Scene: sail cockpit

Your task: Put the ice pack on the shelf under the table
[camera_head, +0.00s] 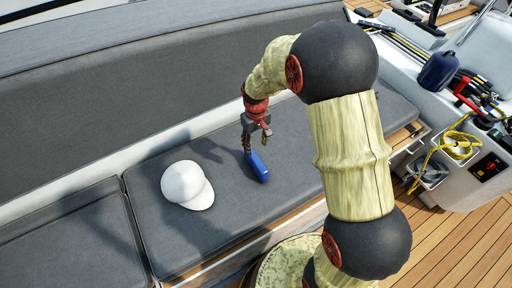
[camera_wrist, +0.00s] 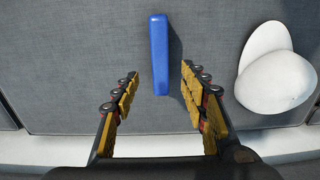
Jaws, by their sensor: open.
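A blue ice pack (camera_head: 257,166) lies on the grey bench cushion, to the right of a white cap. It also shows in the wrist view (camera_wrist: 159,55) as a narrow upright bar, ahead of and between the fingers. My gripper (camera_head: 247,146) is just above the far end of the ice pack. In the wrist view my gripper (camera_wrist: 158,88) is open, with a yellow-padded finger on each side and nothing held. I cannot make out the table or a shelf under it in these frames.
The white cap (camera_head: 187,186) lies on the cushion (camera_head: 160,240) and shows close to the right finger in the wrist view (camera_wrist: 276,75). A grey backrest (camera_head: 120,85) runs behind. Ropes (camera_head: 456,146) and a dark blue fender (camera_head: 438,70) are at the right. Wooden deck (camera_head: 450,250) is at lower right.

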